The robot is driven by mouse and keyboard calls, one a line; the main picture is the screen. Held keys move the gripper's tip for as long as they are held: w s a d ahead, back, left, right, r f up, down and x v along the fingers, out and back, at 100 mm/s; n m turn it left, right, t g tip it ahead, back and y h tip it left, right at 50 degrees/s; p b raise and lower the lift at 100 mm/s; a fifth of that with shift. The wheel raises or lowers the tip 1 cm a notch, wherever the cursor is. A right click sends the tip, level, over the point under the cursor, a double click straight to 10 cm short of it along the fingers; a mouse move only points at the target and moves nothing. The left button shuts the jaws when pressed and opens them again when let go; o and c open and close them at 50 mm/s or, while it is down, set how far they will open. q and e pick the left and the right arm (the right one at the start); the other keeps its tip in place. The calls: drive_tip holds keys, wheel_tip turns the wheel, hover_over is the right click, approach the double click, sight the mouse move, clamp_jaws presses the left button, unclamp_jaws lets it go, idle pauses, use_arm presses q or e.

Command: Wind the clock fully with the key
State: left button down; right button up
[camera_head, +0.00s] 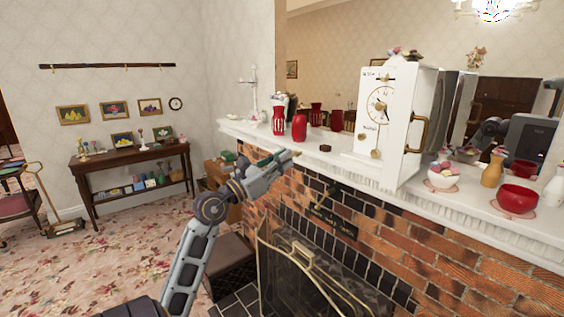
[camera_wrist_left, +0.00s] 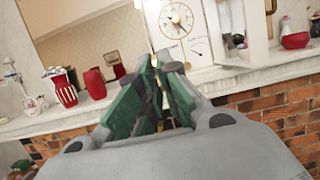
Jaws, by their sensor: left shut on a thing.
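The clock (camera_head: 396,150) is a tall white box with a round dial, dark hands and brass knobs. It stands upright on the white mantel and faces left; its dial also shows at the top of the left wrist view (camera_wrist_left: 177,22). My left gripper (camera_head: 290,155) is in front of the mantel edge, left of the clock and apart from it. In the left wrist view its green-padded fingers are closed on a small brass piece (camera_wrist_left: 154,62), which looks like the key and is mostly hidden by the fingertips. My right gripper is not in view.
The mantel (camera_head: 345,168) holds red vases (camera_head: 299,127), a small dark disc (camera_head: 325,148), a bowl (camera_head: 443,178) and a red bowl (camera_head: 516,199) right of the clock. A mirror is behind. The mantel just left of the clock is mostly clear.

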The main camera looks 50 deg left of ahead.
sight(298, 155)
use_arm(q)
drive_tip(key=shift+w, duration=0.65)
drive_tip(key=shift+p+x, duration=0.5)
drive_tip(key=shift+x, duration=0.35)
drive_tip(key=shift+w+f, duration=0.2)
drive_tip(key=shift+w, duration=0.45)
drive_tip(key=shift+w+d+p, duration=0.1)
drive_tip(key=shift+w+p, duration=0.3)
drive_tip(key=shift+w, duration=0.8)
drive_tip(key=w+d, duration=0.1)
drive_tip(key=w, duration=1.8)
drive_tip(key=shift+d, duration=0.3)
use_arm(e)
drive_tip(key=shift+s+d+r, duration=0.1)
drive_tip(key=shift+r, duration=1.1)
